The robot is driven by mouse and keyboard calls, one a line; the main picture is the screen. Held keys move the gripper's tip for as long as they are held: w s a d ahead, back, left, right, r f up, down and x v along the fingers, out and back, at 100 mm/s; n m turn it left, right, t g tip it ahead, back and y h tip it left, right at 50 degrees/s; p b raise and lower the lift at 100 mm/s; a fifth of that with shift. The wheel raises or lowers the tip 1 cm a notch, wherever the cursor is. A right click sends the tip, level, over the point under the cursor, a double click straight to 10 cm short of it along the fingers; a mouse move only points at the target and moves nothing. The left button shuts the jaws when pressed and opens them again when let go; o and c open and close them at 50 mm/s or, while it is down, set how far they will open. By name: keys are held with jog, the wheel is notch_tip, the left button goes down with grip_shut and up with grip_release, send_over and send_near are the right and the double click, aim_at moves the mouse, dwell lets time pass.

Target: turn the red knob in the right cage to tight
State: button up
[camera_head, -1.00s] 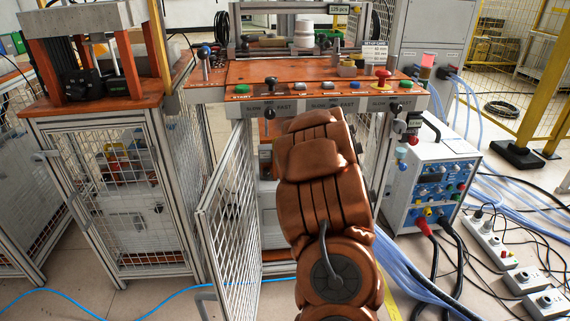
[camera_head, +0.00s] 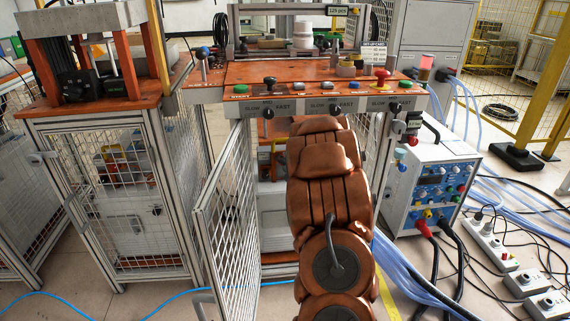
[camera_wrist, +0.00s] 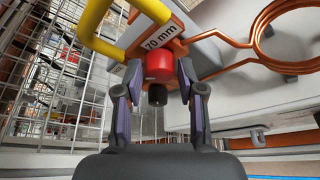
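In the wrist view the red knob (camera_wrist: 158,66) shows between the fingertips of my gripper (camera_wrist: 159,73), with a short black end (camera_wrist: 157,95) facing the camera. My gripper is open, with one finger on each side of the knob. I see narrow gaps beside it and no clear contact. The knob sits next to a plate marked "70 mm" (camera_wrist: 164,37). In the head view my own arm hides the gripper and the knob inside the right cage, whose mesh door (camera_head: 228,220) stands open.
In the wrist view a yellow bent bar (camera_wrist: 95,28) runs close to the left finger, and copper tubing with a coil (camera_wrist: 288,65) lies to the right. Mesh (camera_wrist: 62,85) is at the left. A control panel with knobs (camera_head: 335,107) overhangs the cage.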

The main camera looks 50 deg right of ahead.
grip_shut()
jog(key=shift+f+m+t+h+p, duration=0.15)
jog(key=shift+m+t+h+p, duration=0.6)
jog(key=shift+m, duration=2.1)
jog(key=shift+f+m+t+h+p, duration=0.1)
jog(key=shift+f+m+t+p, duration=0.2)
jog(key=shift+m+t, duration=1.7)
jog(key=shift+f+m+t+h+p, duration=0.15)
jog(key=shift+m+h+p, duration=0.4)
jog(key=shift+m, duration=3.1)
jog(key=shift+r, duration=0.1)
jog(key=shift+o, duration=2.2)
grip_release()
